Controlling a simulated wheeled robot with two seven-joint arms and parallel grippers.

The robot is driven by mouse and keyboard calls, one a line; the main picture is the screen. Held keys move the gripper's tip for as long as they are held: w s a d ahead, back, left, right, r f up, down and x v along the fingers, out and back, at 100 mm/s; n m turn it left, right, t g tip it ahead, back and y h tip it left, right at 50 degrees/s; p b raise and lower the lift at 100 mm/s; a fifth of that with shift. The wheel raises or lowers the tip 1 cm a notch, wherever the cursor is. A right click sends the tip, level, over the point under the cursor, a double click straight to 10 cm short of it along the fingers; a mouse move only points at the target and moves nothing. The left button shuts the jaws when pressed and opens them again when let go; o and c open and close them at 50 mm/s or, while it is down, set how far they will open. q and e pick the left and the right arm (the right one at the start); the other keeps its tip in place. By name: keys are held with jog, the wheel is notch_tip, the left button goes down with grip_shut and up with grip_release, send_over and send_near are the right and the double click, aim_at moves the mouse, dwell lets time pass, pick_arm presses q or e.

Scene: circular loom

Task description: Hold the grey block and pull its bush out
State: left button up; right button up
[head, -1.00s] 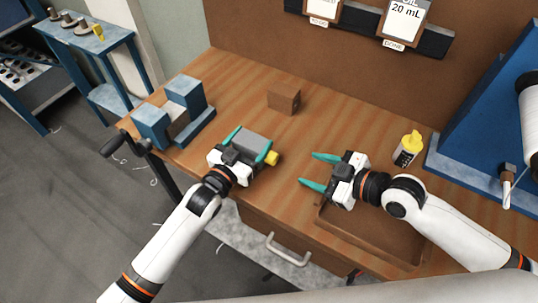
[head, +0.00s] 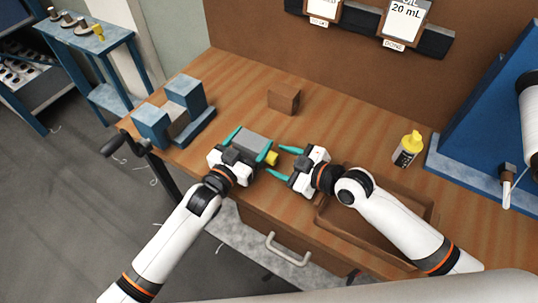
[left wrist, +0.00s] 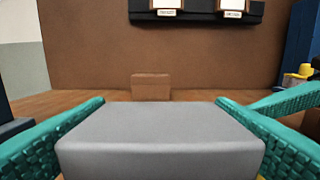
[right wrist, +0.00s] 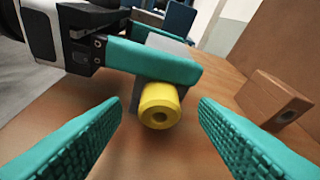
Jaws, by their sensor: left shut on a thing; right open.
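The grey block (head: 250,144) is held over the bench, with my left gripper (head: 249,146) shut on its two sides. It also fills the lower middle of the left wrist view (left wrist: 160,140). The yellow bush (head: 271,158) sticks out of the block's right side. In the right wrist view the bush (right wrist: 159,105) shows its round end with a hole, straight ahead between my fingers. My right gripper (head: 283,162) is open, its fingertips just short of the bush and to either side of it. The part of the bush inside the block is hidden.
A brown wooden block (head: 284,99) stands behind on the bench (head: 230,85). A blue vise (head: 175,115) is at the left. A brown tray (head: 380,240) lies below my right arm.

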jog(key=shift+x, duration=0.85)
grip_shut()
